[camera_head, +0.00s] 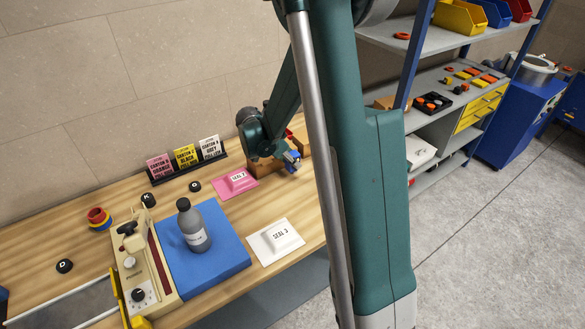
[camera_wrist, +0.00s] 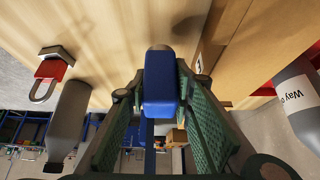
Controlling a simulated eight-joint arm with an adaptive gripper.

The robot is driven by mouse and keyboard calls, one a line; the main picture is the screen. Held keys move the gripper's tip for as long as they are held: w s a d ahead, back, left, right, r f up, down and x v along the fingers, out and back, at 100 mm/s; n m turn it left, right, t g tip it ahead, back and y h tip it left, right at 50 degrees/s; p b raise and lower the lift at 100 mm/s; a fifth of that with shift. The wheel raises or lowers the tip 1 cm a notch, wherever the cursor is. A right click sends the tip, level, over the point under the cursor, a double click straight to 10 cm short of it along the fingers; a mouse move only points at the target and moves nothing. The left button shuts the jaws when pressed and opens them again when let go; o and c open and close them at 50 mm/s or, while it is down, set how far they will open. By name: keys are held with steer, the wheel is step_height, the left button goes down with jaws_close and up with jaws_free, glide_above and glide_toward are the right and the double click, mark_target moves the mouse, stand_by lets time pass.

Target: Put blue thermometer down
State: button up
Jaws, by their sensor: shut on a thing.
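The blue thermometer (camera_wrist: 160,85) is between the two green ribbed fingers of my gripper (camera_wrist: 158,100) in the wrist view, and the fingers are shut on it. In the head view the thermometer is a small blue shape (camera_head: 292,156) at my gripper (camera_head: 290,162), over the far right part of the wooden workbench (camera_head: 205,290). The wrist view shows the bench surface close by the thermometer's far end. I cannot tell whether it touches the bench.
A brown wooden box (camera_head: 264,167) stands beside my gripper. The pink SEAL 2 packet (camera_head: 236,182), white SEAL 3 packet (camera_head: 275,241), grey bottle (camera_head: 195,228) on a blue mat (camera_head: 222,262) and a sign rack (camera_head: 187,170) are nearby. The wrist view shows a red padlock (camera_wrist: 52,70).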

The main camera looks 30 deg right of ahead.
mark_target(292, 167)
steer(key=shift+f, duration=1.75)
steer(key=shift+f, duration=0.15)
steer(key=o, duration=1.1)
steer(key=shift+c, duration=0.2)
steer(key=shift+r, duration=0.25)
steer(key=v, duration=1.1)
steer(key=shift+a+r, duration=0.25)
steer(key=shift+r, duration=0.1)
